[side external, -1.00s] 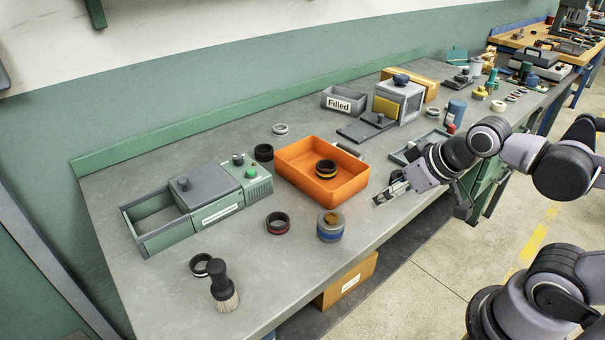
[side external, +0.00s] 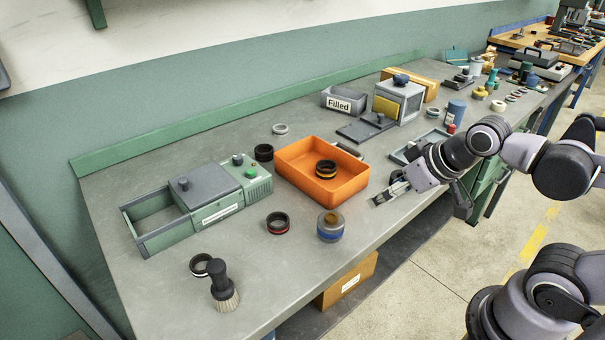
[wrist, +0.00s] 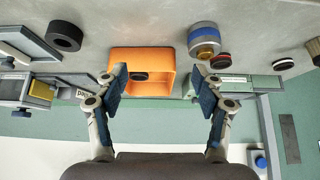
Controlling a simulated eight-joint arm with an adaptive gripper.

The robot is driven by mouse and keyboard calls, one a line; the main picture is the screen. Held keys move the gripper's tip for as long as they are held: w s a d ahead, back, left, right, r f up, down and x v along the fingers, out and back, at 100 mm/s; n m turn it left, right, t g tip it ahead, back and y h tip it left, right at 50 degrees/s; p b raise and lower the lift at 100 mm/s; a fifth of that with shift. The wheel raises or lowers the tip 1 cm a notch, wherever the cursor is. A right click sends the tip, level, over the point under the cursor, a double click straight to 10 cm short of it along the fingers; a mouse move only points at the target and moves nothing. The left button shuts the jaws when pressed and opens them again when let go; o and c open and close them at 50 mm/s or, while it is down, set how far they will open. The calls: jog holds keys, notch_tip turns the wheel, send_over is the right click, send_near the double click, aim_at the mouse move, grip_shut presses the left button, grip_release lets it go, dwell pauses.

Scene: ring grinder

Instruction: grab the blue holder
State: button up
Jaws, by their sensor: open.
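A short round grey holder with a blue band (side external: 330,228) stands upright on the bench, in front of the orange bin. In the wrist view the blue-banded holder (wrist: 202,36) is at upper right, with a gold band or part. A plain blue cylinder (side external: 456,110) stands farther back to the right; I cannot tell which of the two is meant by the blue holder. My gripper (side external: 386,195) is low over the bench's front edge, right of the orange bin and apart from both. In the wrist view my gripper (wrist: 161,86) is open with nothing between its fingers.
The orange bin (side external: 350,192) holds a dark ring with a yellow band (side external: 326,169). A red-banded ring (side external: 278,223) lies left of the banded holder. A green drawer unit (side external: 215,205) and a brush (side external: 222,288) are farther left. The bench front between gripper and banded holder is clear.

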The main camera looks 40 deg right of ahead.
dwell(0.3)
jog(key=m+g+h, duration=0.2)
jog(key=m+g, duration=0.1)
jog(key=m, duration=0.1)
send_near(332, 218)
jog(key=shift+x, duration=5.9)
jog(key=shift+s, duration=0.1)
grip_shut()
